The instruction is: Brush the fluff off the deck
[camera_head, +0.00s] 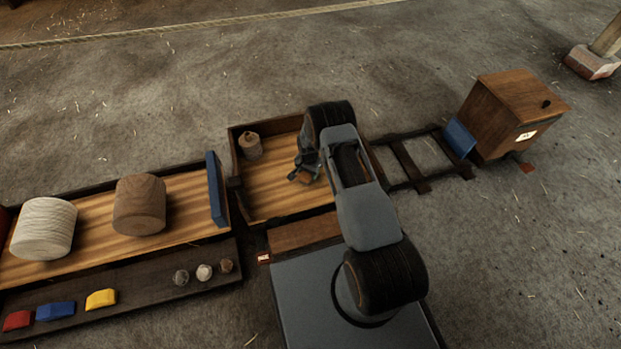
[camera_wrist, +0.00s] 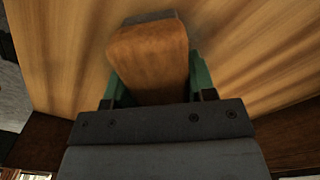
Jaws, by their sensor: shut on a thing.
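My gripper (camera_head: 304,170) is low over the wooden deck (camera_head: 262,190), a striped board with dark raised edges, at the middle of the head view. It is shut on a brown wooden block, which looks like the brush (camera_wrist: 150,55); in the wrist view the block sits between the green fingers. Bare striped deck (camera_wrist: 60,50) shows around it. The bristles are hidden, with only a thin grey edge at the block's far end. I cannot make out any fluff on the deck. My arm hides the deck's right part.
A small wooden cylinder (camera_head: 251,147) stands in the deck's back left corner. To the left, a long tray holds a white rope spool (camera_head: 44,229), a wooden drum (camera_head: 139,205) and an upright blue board (camera_head: 215,189). Right are dark rails (camera_head: 411,166) and a wooden box (camera_head: 512,110).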

